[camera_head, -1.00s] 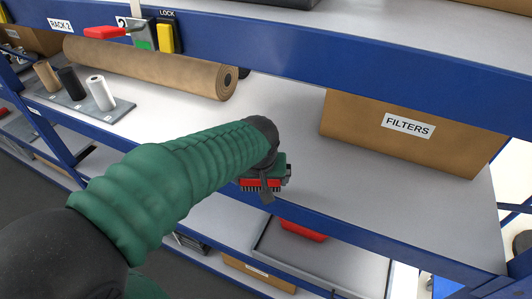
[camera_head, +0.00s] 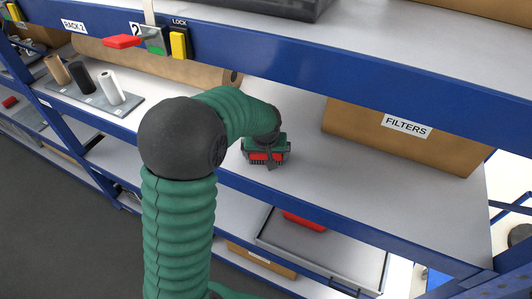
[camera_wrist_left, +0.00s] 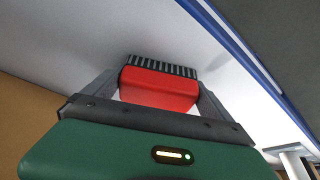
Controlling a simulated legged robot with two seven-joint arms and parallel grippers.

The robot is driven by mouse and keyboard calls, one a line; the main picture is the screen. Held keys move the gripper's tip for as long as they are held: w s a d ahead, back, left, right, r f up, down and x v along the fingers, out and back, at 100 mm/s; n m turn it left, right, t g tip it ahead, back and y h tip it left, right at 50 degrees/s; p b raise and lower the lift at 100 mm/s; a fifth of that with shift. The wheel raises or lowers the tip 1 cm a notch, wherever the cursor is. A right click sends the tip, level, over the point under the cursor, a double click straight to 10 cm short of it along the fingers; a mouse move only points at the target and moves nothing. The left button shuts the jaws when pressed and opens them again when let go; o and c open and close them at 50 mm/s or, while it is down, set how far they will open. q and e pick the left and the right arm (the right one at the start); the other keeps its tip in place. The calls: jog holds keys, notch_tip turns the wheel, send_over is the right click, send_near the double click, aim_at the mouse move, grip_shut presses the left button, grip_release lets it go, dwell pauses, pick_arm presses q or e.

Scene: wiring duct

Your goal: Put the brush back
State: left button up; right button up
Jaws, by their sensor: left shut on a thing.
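The brush has a red body and dark bristles. In the left wrist view, the brush (camera_wrist_left: 158,88) sits between the two fingers of my left gripper (camera_wrist_left: 155,95), which is shut on it. In the head view, my left gripper (camera_head: 266,148) is over the white shelf, just behind its blue front edge, and the brush (camera_head: 266,157) shows as a small red patch below it. I cannot tell whether the bristles touch the shelf. My right gripper is not in view.
A FILTERS box (camera_head: 395,140) stands right of the gripper. A brown roll (camera_head: 165,66) and a plate with three small rolls (camera_head: 112,100) are left. A grey tray (camera_head: 345,262) with a red thing (camera_head: 304,221) is on the lower shelf. The shelf between gripper and box is clear.

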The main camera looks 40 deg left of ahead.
pick_arm(q)
jog(key=o, duration=1.2)
jog(key=shift+w, duration=0.1)
jog(key=shift+o, duration=0.2)
jog(key=shift+a+r, duration=0.1)
jog(key=shift+r, duration=0.4)
jog(key=b+v, duration=0.1)
jog(key=v, duration=0.3)
jog(key=s+d+b, duration=0.4)
jog(key=s+d, duration=0.4)
jog(key=s, duration=0.2)
jog(key=s+d+f+m+h, duration=0.1)
jog(key=s+d+f+m, duration=0.1)
jog(key=f, duration=0.5)
jog(key=s+d+f+m+g+h, duration=0.1)
jog(key=s+d+f+m, duration=0.1)
jog(key=d+f+m, duration=0.3)
jog(key=shift+d+f+h, duration=0.3)
jog(key=shift+d+f, duration=0.15)
jog(key=shift+f, duration=0.45)
notch_tip(320, 180, down, 5)
jog(key=b, duration=0.5)
jog(key=shift+s, duration=0.15)
